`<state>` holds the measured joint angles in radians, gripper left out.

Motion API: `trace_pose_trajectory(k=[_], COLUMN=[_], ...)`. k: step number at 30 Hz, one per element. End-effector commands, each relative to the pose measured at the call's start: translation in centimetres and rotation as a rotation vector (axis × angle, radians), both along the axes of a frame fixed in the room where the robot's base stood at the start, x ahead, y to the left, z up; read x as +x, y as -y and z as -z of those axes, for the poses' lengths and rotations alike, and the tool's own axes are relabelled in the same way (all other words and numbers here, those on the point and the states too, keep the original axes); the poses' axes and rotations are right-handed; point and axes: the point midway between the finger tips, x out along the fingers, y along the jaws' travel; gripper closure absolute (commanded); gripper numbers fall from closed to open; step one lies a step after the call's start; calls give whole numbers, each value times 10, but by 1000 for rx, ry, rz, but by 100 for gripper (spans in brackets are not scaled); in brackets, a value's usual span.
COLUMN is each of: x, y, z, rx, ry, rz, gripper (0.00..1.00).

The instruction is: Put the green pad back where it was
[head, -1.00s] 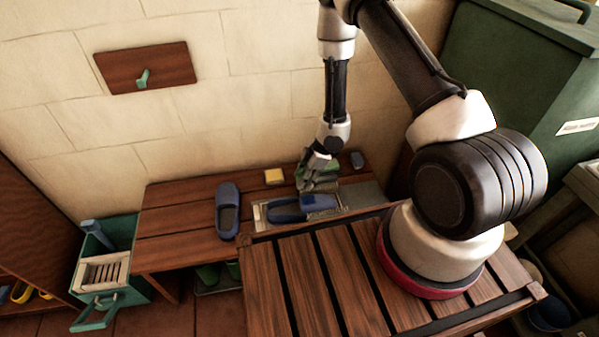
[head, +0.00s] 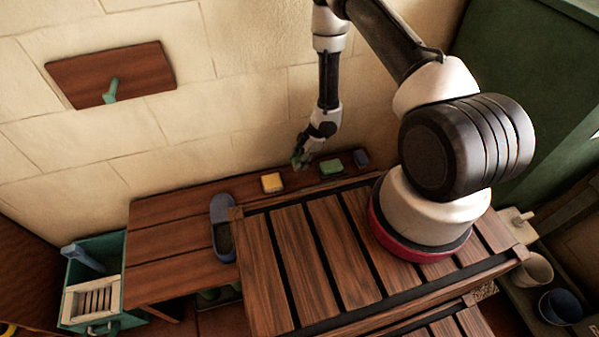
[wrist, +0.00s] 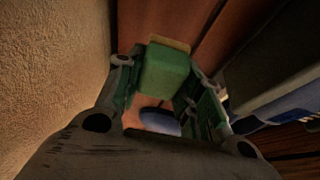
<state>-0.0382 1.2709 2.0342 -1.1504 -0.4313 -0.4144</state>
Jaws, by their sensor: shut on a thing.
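My gripper (head: 300,160) is at the wall side of the low slatted bench, small and partly dark in the head view. In the wrist view its two fingers are closed around a green pad (wrist: 165,72), with a tan-yellow strip at its far edge. I cannot tell whether that strip is part of the pad or a thing behind it. On the bench in the head view, a yellow pad (head: 272,183) lies left of the gripper. Another green block (head: 331,168) and a small blue block (head: 361,158) lie to its right, in a row along the wall.
A blue slipper (head: 222,228) lies on the bench (head: 165,240). A slatted wooden table (head: 300,265) in front hides much of the bench. A green open box (head: 95,280) stands at the left. A brown board with a green hook (head: 110,90) is on the wall.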

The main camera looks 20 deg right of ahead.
Motion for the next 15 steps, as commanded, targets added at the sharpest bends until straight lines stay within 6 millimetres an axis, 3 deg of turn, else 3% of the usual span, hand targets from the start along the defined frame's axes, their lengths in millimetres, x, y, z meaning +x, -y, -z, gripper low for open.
trace_pose_trajectory(k=[3, 8, 15], x=[-1, 0, 0], y=[0, 0, 0], z=[21, 34, 68], rx=[0, 0, 0], ry=[-1, 0, 0], rz=[0, 0, 0], gripper=[85, 85, 85])
